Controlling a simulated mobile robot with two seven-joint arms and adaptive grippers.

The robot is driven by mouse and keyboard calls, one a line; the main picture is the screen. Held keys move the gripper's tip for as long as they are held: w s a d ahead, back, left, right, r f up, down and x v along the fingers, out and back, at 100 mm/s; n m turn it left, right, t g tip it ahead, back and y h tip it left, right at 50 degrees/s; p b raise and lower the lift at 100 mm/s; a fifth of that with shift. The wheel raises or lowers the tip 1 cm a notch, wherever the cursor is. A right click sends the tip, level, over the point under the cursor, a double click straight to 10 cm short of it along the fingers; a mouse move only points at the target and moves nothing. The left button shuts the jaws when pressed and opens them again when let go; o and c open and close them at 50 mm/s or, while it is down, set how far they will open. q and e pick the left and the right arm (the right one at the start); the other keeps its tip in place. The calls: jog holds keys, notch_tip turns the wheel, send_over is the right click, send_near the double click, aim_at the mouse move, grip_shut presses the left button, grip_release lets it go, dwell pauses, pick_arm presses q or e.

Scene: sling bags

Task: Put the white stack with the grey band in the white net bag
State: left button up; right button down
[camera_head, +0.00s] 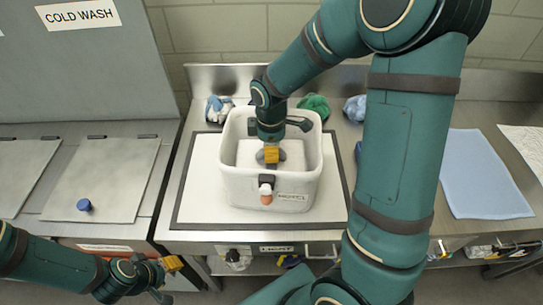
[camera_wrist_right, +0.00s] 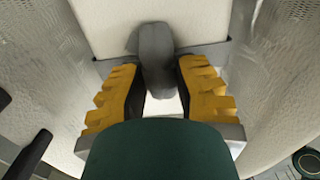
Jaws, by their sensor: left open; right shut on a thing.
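The white net bag (camera_head: 240,188) stands open on a dark-bordered white panel in the head view. Its mesh walls also show in the right wrist view (camera_wrist_right: 275,65). My right gripper (camera_head: 271,158) reaches down inside the bag. In the right wrist view it (camera_wrist_right: 158,95) is shut on the grey band of the white stack (camera_wrist_right: 105,22), with the band (camera_wrist_right: 155,55) between its yellow fingers. The stack is within the bag's walls; whether it touches the bottom I cannot tell. My left gripper (camera_head: 168,279) is open and empty at the lower left, away from the bag.
Blue (camera_head: 218,108), green (camera_head: 315,105) and pale blue (camera_head: 355,108) bundles lie behind the bag. A folded light blue cloth (camera_head: 485,175) lies at right. A grey lid with a blue knob (camera_head: 84,205) is at left, below the COLD WASH panel (camera_head: 85,60).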

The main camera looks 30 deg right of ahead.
jog(key=shift+f, duration=1.35)
jog(key=shift+f, duration=0.1)
jog(key=c, duration=0.8)
grip_release()
jog(key=shift+w+r, duration=0.1)
jog(key=shift+r, duration=0.4)
notch_tip(320, 180, up, 11)
jog(key=shift+r+p, duration=0.1)
jog(key=shift+p, duration=0.65)
